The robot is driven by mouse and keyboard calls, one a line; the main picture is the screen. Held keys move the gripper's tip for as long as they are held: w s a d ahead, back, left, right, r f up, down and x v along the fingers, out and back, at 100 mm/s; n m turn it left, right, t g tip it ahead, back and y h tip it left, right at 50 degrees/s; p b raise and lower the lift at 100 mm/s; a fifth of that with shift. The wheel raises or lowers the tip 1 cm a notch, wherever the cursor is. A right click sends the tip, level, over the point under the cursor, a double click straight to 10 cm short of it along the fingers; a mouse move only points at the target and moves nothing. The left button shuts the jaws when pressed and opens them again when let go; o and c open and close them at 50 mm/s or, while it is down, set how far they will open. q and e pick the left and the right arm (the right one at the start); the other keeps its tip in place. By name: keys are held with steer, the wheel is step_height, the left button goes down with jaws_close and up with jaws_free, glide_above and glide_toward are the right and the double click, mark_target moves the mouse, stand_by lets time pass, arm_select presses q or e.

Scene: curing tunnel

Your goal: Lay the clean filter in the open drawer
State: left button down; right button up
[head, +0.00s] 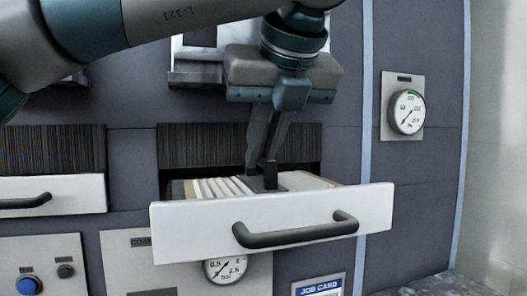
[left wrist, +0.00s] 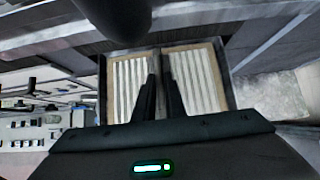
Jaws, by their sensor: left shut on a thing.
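The open drawer (head: 200,218) has a white front and a dark bar handle, and sticks out of the dark panel. The clean filter (head: 215,187), pale and pleated with a tan frame, lies inside the drawer, mostly behind the drawer's front. My left gripper (head: 264,180) points down into the drawer, its fingers at the filter. In the left wrist view my left gripper (left wrist: 162,85) is shut on the middle of the filter (left wrist: 205,82), with white pleats on both sides. Whether the filter rests on the drawer floor is hidden. My right gripper is not in view.
A shut drawer (head: 60,196) with a similar handle is at the left. A gauge (head: 407,112) is on the panel at the right, and another gauge (head: 225,268) is below the open drawer. A job card (head: 320,287) and a blue button (head: 28,285) are lower down.

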arm_select(q)
steer(key=shift+f+b, duration=0.3)
steer(key=shift+b, duration=0.1)
stand_by(0.5)
steer(key=c, duration=1.7)
jaws_free()
steer(key=shift+c, duration=0.2)
steer(key=shift+s+r, duration=0.1)
steer(key=shift+r, duration=0.05)
steer(key=shift+s+r, duration=0.15)
steer(key=b+v, duration=0.2)
steer(key=v, duration=1.4)
steer(key=shift+s+d+r+b, duration=0.15)
steer(key=shift+s+r+b, duration=0.1)
steer(key=shift+b, duration=0.1)
